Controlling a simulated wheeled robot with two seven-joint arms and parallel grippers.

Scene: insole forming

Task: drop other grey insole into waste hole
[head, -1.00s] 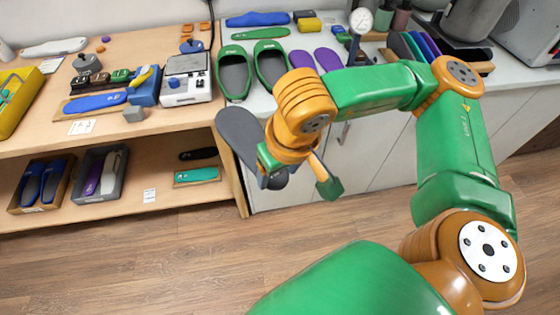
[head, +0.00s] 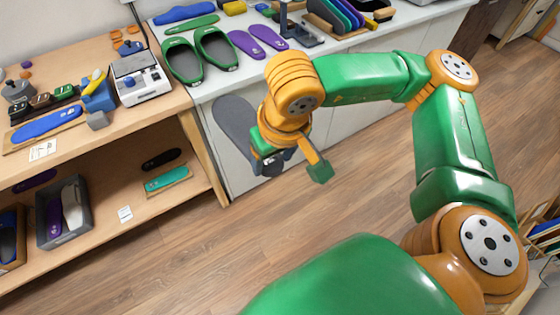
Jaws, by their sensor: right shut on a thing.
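A dark grey insole (head: 232,116) hangs from my right gripper (head: 268,158), which is shut on it. The insole is in front of the white cabinet, beside the wooden bench's right end, and clear of the floor. The gripper and wrist hide part of it. My left gripper is not in view. I see no waste hole in this view.
Green clogs (head: 215,47) and purple insoles (head: 269,37) lie on the white counter (head: 300,55). A wooden bench (head: 170,101) with a shelf below stands at left. Wooden floor (head: 370,190) is open in the middle. A rack with blue items (head: 546,228) shows at the right edge.

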